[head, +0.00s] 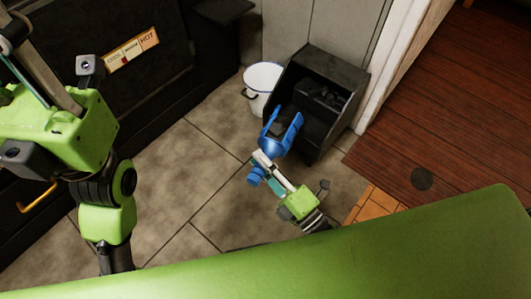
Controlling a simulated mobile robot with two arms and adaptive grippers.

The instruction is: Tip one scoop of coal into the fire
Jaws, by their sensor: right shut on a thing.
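A black coal bin (337,61) with dark lumps of coal (322,97) stands against the back wall. My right gripper (268,163) is shut on a blue scoop (291,136), in front of the bin's open front. Dark matter shows in the scoop's pan; I cannot tell how much coal it is. A black range (150,85) with a HOT gauge plate (132,49) fills the left side; no fire shows. My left gripper (22,50) is at the upper left in front of the range, partly cut off; its jaws are unclear.
A white enamel bucket (258,80) with a blue rim stands directly left of the bin. A brass handle (38,197) is low on the left. Tiled floor (185,165) lies clear between range and bin. A white door post (392,65) borders the wooden floor (450,100).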

